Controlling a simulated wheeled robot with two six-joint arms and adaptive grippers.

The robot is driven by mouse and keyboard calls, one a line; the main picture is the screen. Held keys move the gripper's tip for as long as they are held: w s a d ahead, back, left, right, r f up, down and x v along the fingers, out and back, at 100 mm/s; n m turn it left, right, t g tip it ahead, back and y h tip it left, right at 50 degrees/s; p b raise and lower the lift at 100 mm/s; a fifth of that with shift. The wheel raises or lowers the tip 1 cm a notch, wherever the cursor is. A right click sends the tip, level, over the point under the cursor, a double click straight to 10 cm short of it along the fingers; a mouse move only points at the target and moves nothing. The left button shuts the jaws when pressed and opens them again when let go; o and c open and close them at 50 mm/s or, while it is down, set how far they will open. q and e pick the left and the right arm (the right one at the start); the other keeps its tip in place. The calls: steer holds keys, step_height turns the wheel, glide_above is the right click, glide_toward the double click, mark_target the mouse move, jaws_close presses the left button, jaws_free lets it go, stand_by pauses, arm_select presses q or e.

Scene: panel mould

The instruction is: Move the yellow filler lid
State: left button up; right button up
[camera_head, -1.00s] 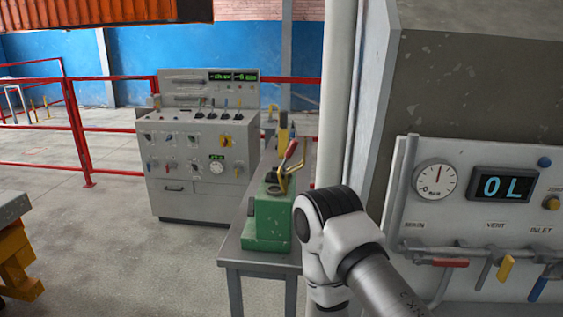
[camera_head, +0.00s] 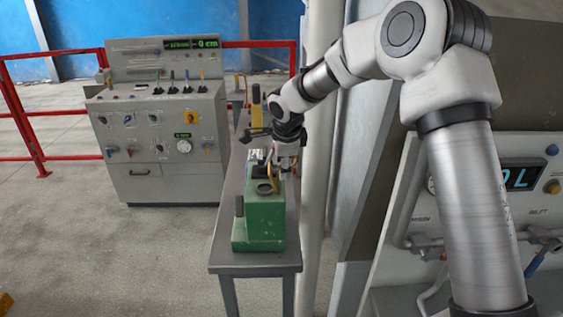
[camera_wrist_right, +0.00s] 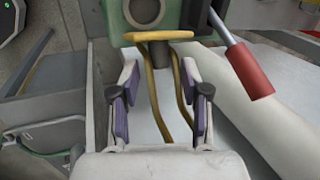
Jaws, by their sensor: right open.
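The yellow filler lid (camera_head: 274,177) stands up beside the round filler opening (camera_head: 264,188) on top of the green unit (camera_head: 262,222). In the right wrist view the lid (camera_wrist_right: 160,36) shows nearly edge-on below the round opening (camera_wrist_right: 146,10), with yellow curved strips running down from it. My right gripper (camera_wrist_right: 160,72) is open. Its two fingers stand apart on either side of the yellow strips, just short of the lid's flat edge, with nothing clamped. My left gripper is not in view.
A lever with a red grip (camera_wrist_right: 252,80) slants close to the right finger in the wrist view. The green unit stands on a narrow grey table (camera_head: 226,245). A grey control console (camera_head: 160,150) stands left behind it, and a gauge panel (camera_head: 400,270) is at right.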

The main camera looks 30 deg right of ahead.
steer(key=shift+d+f, duration=0.15)
steer(key=shift+f, duration=0.5)
steer(key=shift+w+f, duration=0.2)
steer(key=shift+w, duration=0.15)
jaws_close()
